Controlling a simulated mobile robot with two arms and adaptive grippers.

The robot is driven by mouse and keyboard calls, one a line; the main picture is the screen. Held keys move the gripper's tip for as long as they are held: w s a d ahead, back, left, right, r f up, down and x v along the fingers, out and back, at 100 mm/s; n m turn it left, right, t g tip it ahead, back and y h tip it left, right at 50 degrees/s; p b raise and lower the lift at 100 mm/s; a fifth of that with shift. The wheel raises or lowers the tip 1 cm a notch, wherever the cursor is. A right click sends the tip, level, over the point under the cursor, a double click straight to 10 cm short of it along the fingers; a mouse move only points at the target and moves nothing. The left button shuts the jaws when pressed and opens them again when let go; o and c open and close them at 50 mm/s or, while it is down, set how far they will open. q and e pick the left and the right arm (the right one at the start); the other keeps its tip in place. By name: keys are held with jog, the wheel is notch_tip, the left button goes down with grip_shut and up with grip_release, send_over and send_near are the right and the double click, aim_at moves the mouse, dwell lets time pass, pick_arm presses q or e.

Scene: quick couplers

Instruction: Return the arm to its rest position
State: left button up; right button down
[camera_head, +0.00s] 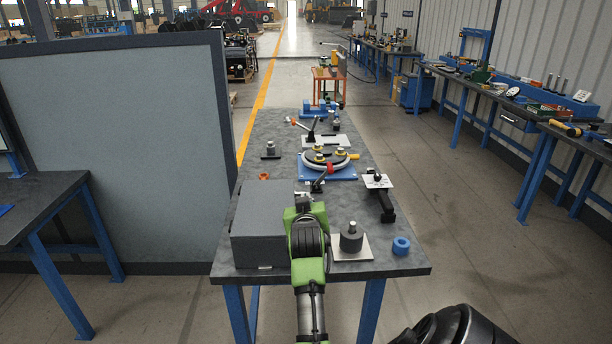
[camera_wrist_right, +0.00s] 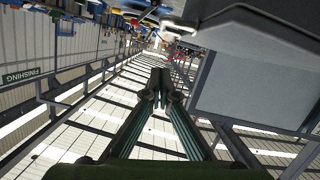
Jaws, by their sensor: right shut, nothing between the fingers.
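My right arm's green wrist (camera_head: 305,240) comes in from the bottom of the head view, over the near part of the dark table and beside the grey box (camera_head: 262,222). Its fingertips are not clearly visible there. In the right wrist view, my right gripper (camera_wrist_right: 160,82) shows its two dark fingers meeting at the tips, with nothing between them. That view is upside down, with roof beams and lights behind the fingers. My left gripper is in neither view.
A grey partition (camera_head: 120,150) stands left. The right aisle floor is open.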

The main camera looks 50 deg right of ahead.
jog(key=v, duration=0.3)
jog(key=shift+r, duration=0.1)
